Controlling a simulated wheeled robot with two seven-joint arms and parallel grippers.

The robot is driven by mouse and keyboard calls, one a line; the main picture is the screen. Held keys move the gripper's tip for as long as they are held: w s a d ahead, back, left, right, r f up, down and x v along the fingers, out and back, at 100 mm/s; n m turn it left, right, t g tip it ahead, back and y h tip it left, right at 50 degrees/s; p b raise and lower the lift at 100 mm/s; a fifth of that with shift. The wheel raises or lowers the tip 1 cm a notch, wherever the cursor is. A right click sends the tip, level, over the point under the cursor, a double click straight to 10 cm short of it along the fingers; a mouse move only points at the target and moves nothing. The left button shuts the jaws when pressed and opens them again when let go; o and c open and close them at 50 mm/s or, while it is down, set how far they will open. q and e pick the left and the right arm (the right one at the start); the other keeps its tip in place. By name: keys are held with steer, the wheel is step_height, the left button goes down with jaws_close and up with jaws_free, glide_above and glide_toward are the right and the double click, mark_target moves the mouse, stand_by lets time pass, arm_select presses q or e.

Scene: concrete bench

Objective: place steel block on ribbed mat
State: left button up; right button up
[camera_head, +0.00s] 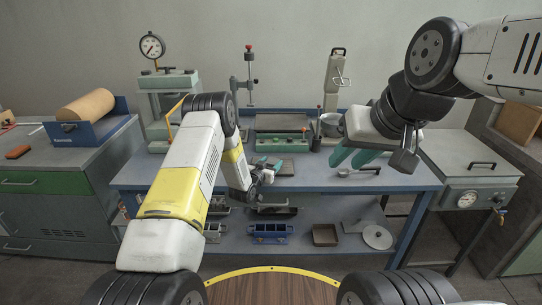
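My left gripper (266,172) is low over the middle of the blue bench, beside a flat grey-brown piece (286,168) that may be the ribbed mat; ribs are too small to make out. Its fingers are small and partly hidden by my wrist, so I cannot tell whether they are open or shut. I cannot make out the steel block for certain; it may be hidden at the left gripper. My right gripper (352,158) hangs above the right part of the bench, its green fingers apart and nothing visible between them.
A press (168,90) stands behind left.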

arm_select(q)
steer(key=shift+o, duration=0.7)
